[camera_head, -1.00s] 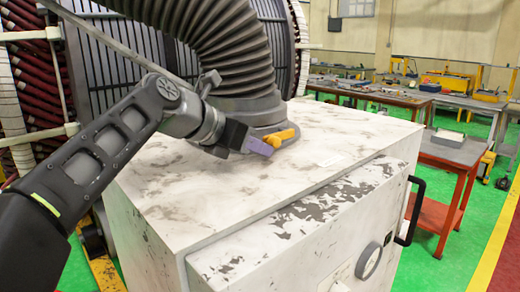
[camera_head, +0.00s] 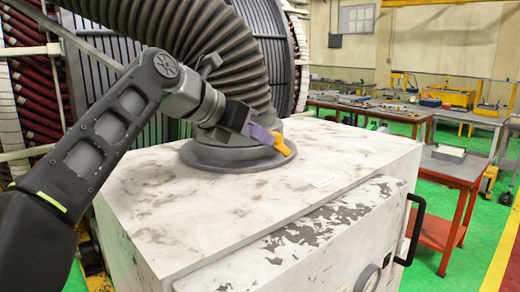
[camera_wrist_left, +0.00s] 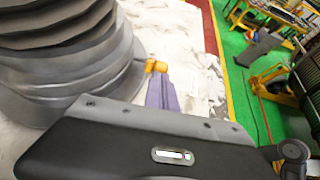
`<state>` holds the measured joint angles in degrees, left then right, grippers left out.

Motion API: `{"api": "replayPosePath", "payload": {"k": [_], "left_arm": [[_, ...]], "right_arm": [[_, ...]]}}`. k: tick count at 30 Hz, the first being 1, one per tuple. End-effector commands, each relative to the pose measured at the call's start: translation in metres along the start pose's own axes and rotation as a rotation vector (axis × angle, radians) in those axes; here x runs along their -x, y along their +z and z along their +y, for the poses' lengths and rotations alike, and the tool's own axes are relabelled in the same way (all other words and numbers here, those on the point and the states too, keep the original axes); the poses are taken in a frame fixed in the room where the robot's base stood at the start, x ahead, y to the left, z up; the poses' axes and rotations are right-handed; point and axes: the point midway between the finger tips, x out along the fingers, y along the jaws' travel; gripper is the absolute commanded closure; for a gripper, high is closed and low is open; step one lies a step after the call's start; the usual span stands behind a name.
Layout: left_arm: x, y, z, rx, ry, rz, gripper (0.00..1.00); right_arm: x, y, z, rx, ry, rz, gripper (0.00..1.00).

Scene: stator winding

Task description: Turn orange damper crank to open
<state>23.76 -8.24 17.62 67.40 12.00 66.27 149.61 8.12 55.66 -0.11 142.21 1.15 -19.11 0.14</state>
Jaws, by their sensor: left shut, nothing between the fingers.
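The orange damper crank (camera_head: 281,146) sits on the collar at the foot of the grey ribbed duct, on top of the white cabinet. It also shows in the left wrist view (camera_wrist_left: 156,66), beside the duct base. My left gripper (camera_head: 267,136), with purple fingers, is shut and empty, its tips right at the crank, seemingly touching it. The fingers also show in the left wrist view (camera_wrist_left: 160,90), pointing at the crank. The fingers partly cover the crank in the head view. My right gripper is out of view.
The grey ribbed duct (camera_head: 225,60) rises just behind the crank and bends left. The worn white cabinet (camera_head: 340,150) has a clear top to the right and a black handle (camera_head: 411,228) on its side. Workbenches (camera_head: 455,165) stand farther off right.

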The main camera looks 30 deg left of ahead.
Motion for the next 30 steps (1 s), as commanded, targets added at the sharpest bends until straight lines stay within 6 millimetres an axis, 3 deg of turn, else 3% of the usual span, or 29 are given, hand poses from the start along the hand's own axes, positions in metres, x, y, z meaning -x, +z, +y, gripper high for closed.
{"api": "replayPosePath", "payload": {"k": [16, 30], "left_arm": [[-0.013, 0.051, -0.004, -0.001, -0.003, -0.002, 1.0], [-0.016, 0.059, -0.004, 0.0, -0.001, 0.0, 1.0]], "right_arm": [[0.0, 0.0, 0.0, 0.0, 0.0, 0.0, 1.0], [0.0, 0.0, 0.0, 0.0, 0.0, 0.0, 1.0]]}}
